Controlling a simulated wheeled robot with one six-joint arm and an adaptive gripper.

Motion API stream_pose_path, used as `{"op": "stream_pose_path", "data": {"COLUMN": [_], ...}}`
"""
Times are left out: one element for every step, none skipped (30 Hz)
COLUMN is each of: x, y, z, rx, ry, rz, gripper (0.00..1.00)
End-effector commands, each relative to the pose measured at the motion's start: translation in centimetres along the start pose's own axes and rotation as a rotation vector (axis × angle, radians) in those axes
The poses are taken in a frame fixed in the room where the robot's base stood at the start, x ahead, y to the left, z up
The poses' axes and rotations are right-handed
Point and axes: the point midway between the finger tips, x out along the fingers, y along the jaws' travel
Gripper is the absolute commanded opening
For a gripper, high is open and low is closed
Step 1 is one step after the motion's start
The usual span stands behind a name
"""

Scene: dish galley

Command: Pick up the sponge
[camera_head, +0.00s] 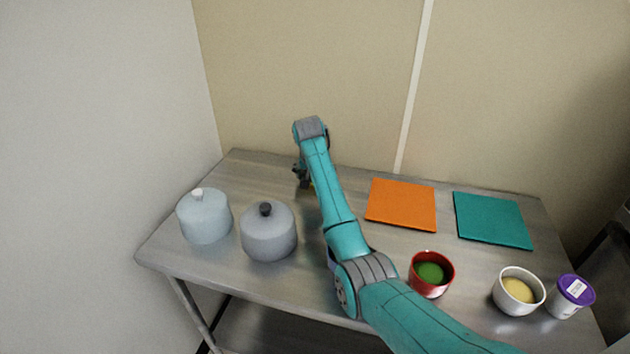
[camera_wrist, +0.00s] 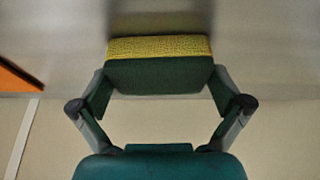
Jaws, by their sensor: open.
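The sponge (camera_wrist: 160,47) has a yellow face and a dark green side. In the wrist view it lies on the steel table between the two fingers of my gripper (camera_wrist: 160,90). The fingers are apart, one at each side of the sponge's near part, and I cannot tell whether they touch it. In the head view my gripper (camera_head: 303,176) points down at the back left of the table, and my arm hides almost all of the sponge. Only a small yellow bit shows there.
On the steel table (camera_head: 262,178), a pale blue lidded pot (camera_head: 204,218) and a grey lidded pot (camera_head: 268,236) stand at left. An orange board (camera_head: 401,205), a teal board (camera_head: 492,220), a red bowl (camera_head: 431,285), a white bowl (camera_head: 518,305) and a purple-lidded tub (camera_head: 570,297) are at right.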

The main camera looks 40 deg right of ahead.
Motion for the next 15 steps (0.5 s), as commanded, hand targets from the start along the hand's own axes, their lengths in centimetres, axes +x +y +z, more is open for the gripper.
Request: {"op": "stream_pose_path", "data": {"x": [0.07, 0.08, 0.08, 0.07, 0.07, 0.07, 0.06, 0.06, 0.06, 0.06, 0.06, 0.06, 0.07, 0.07, 0.07], "y": [0.0, 0.0, 0.0, 0.0, 0.0, 0.01, 0.01, 0.01, 0.01, 0.01, 0.01, 0.01, 0.02, 0.02, 0.02], "z": [-0.03, -0.03, -0.04, -0.04, -0.03, -0.03, -0.03, -0.03, -0.03, -0.03, -0.02, -0.02, -0.02, -0.01, -0.01], "rx": [0.0, 0.0, 0.0, 0.0, 0.0, 0.0, 0.0, 0.0, 0.0, 0.0, 0.0, 0.0, 0.0, 0.0, 0.0], "ry": [0.001, 0.001, 0.001, 0.001, 0.001, 0.001, 0.001, 0.001, 0.001, 0.001, 0.001, 0.001, 0.0, 0.0, 0.0], "rz": [0.0, 0.0, -0.001, -0.001, 0.0, 0.0, 0.0, 0.0, 0.0, 0.0, 0.0, 0.0, 0.0, 0.0, 0.0], "gripper": [1.0, 1.0, 1.0, 1.0, 1.0, 1.0, 0.95, 0.88, 0.82, 0.82, 0.82, 0.81, 0.81, 0.81, 0.81]}}
